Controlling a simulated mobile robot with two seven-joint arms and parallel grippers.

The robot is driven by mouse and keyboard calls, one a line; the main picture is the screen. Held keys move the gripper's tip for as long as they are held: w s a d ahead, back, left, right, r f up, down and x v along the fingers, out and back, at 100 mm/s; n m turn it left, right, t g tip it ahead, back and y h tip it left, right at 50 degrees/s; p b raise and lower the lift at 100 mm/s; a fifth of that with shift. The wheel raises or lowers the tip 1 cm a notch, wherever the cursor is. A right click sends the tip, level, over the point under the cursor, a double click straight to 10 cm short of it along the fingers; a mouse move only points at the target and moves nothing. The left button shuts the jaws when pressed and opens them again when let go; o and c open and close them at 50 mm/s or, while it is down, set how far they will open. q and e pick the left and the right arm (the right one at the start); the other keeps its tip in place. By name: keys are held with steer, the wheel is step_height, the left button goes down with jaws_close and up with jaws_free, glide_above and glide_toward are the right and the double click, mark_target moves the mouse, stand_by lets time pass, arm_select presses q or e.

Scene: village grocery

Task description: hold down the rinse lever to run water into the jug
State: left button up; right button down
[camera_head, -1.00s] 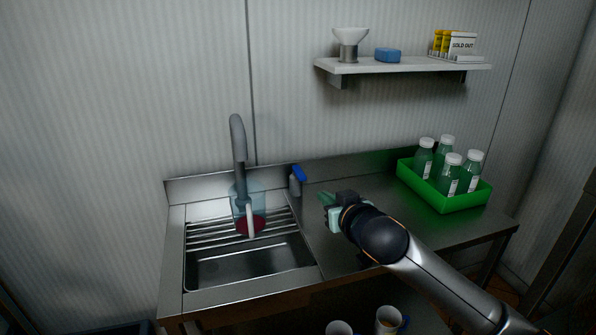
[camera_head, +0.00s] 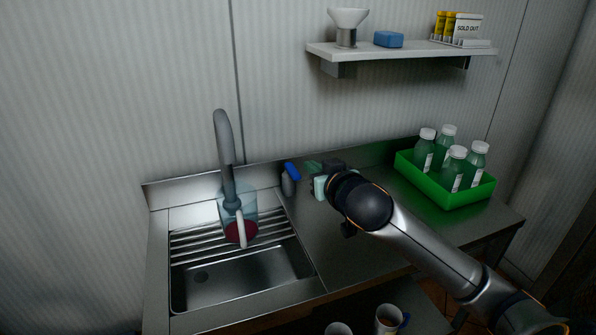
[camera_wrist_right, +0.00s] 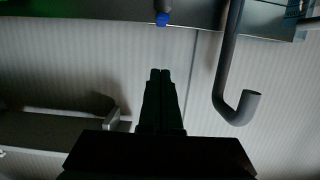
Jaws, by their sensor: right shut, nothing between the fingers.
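The rinse lever (camera_head: 291,172) has a blue handle on a grey post at the back of the counter, right of the sink. It also shows as a blue knob at the top of the right wrist view (camera_wrist_right: 162,18). The jug (camera_head: 250,201) is clear bluish with a dark red bottom and a pale handle, and stands upright on the sink's rack under the grey tap (camera_head: 224,145). My right gripper (camera_head: 312,167) is shut and empty, just right of the lever, apparently not touching it. Its shut fingers show in the wrist view (camera_wrist_right: 160,75). My left gripper is out of view.
A green crate (camera_head: 447,202) with several white-capped bottles stands at the counter's right end. A wall shelf (camera_head: 400,52) above holds a white-topped grinder-like item, a blue block and yellow boxes. Mugs (camera_head: 388,318) stand below the counter.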

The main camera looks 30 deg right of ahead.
glide_above(293, 171)
steer(key=s, duration=0.4)
step_height(293, 171, down, 2)
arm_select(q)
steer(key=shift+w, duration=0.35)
arm_select(e)
steer(key=f, duration=0.4)
steer(key=shift+w+a+f, duration=0.2)
steer(key=shift+a, duration=0.2)
